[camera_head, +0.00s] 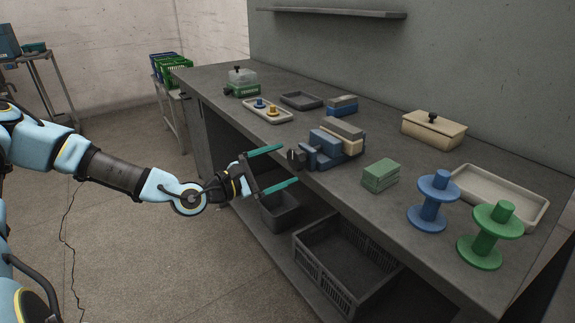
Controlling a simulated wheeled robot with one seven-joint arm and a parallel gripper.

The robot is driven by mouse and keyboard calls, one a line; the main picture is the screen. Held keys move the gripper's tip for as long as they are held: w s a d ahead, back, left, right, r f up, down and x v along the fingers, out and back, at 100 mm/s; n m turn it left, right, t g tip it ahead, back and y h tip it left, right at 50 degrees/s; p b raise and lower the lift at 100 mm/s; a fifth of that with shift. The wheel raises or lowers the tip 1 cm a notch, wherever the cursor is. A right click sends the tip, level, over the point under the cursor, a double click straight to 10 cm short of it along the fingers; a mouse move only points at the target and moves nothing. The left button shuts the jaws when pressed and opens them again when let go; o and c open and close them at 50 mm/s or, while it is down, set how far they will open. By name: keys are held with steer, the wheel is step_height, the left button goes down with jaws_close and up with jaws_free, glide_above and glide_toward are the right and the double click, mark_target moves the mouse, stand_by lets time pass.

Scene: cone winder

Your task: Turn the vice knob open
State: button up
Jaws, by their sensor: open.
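The vice (327,148) is a blue block-like body near the front edge of the grey workbench, with a beige block (345,133) at its back. Its knob (296,158) is small and dark and faces left, toward the bench's front edge. My gripper (283,165) has two teal fingers spread wide apart, one higher and one lower in the picture. The fingertips reach close to the knob, which shows between and just beyond them. I cannot tell whether either finger touches it. The gripper holds nothing.
On the workbench (385,207), a green block (380,176), a blue spool (433,200) and a green spool (489,235) stand right of the vice. A small tray (285,117) with two knobbed pieces lies behind left. A dark crate (345,258) sits on the shelf below.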

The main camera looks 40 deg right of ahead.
steer(key=a, duration=0.8)
steer(key=shift+w+b, duration=0.2)
steer(key=shift+b, duration=0.25)
steer(key=shift+a+f, duration=0.1)
